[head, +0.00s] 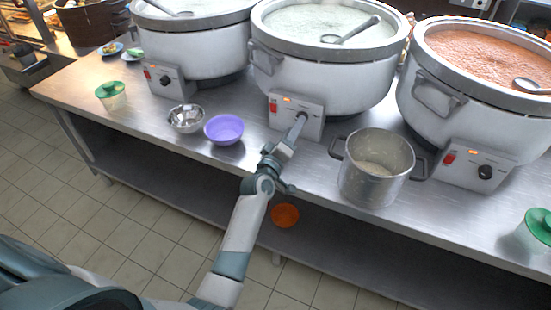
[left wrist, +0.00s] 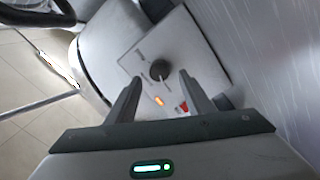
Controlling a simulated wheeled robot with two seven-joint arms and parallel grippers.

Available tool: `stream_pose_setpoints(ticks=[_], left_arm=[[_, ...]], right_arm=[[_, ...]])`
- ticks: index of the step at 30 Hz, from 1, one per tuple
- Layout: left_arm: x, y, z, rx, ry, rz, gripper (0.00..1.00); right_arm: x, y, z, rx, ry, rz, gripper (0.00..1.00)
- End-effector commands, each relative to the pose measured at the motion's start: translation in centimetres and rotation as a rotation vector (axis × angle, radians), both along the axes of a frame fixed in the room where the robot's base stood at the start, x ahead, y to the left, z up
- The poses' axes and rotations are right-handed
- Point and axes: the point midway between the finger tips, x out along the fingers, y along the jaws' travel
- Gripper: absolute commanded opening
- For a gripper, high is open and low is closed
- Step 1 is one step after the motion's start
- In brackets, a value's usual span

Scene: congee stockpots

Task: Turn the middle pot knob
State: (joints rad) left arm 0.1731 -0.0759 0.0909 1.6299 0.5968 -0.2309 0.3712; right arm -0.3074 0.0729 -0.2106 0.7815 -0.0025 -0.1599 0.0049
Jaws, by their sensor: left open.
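The middle pot (head: 330,50) is a large white stockpot with pale congee and a ladle in it. Its control panel (head: 283,108) faces me, with a red switch and a lit orange light. My left gripper (head: 301,119) is in front of that panel and hides the knob in the head view. In the left wrist view the dark round knob (left wrist: 159,70) shows on the panel (left wrist: 178,62). The open fingers of my left gripper (left wrist: 158,92) point at the panel, one to each side of the knob and apart from it. My right gripper is not in view.
A steel pot (head: 375,170) stands just right of my left arm. A purple bowl (head: 224,129) and a metal bowl (head: 186,118) stand to the left. Other stockpots flank the middle one. An orange bowl (head: 285,215) is on the lower shelf.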

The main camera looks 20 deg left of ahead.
Motion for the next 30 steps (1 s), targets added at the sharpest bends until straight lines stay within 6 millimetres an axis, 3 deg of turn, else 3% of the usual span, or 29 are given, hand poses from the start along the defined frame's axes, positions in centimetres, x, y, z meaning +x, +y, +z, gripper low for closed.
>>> stream_pose_setpoints(ticks=[11, 18, 24, 30], left_arm=[[-7.7, 0.4, -0.6, 0.0, 0.001, 0.001, 0.47], [-11.9, 0.6, -0.7, -0.001, 0.001, 0.0, 0.47], [-13.6, 0.7, -0.7, -0.001, 0.001, 0.0, 0.47], [-14.0, 0.7, -0.6, -0.001, 0.001, -0.001, 0.47]], right_arm=[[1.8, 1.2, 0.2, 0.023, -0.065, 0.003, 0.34], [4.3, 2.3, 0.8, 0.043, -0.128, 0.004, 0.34], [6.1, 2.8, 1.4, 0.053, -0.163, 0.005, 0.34], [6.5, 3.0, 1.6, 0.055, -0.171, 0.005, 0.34]])
